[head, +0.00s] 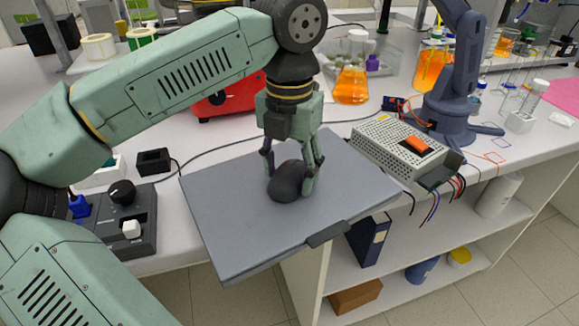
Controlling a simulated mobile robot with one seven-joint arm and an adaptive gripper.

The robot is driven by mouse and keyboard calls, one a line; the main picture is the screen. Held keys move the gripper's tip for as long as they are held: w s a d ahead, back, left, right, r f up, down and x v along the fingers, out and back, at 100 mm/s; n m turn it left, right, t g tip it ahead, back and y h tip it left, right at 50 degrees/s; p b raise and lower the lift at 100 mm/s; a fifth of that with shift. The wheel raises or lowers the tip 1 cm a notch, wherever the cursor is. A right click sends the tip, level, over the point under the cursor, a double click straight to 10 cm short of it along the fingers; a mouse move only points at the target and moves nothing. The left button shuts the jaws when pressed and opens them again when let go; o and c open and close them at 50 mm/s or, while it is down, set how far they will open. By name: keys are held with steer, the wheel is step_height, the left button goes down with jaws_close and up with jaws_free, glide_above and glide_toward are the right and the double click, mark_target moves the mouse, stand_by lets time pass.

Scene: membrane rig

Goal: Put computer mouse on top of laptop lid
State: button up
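The laptop (230,225) is closed, its flat grey lid facing up, and its front part sticks out past the bench edge. The dark computer mouse (287,183) is over the middle of the lid. My gripper (292,178) points down with its fingers around the mouse, one on the left and others on the right. The mouse looks tilted. I cannot tell whether its underside touches the lid or whether the fingers press on it.
A power supply (395,148) with loose wires stands right of the laptop. A control box with a knob (122,205) is at the left. Orange flasks (351,84) and a red device (225,100) stand behind. A shelf (400,270) is below the bench.

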mark_target(290, 170)
steer(key=shift+o, duration=1.4)
steer(key=shift+r, duration=0.15)
step_height(290, 170, up, 12)
steer(key=shift+s, duration=0.1)
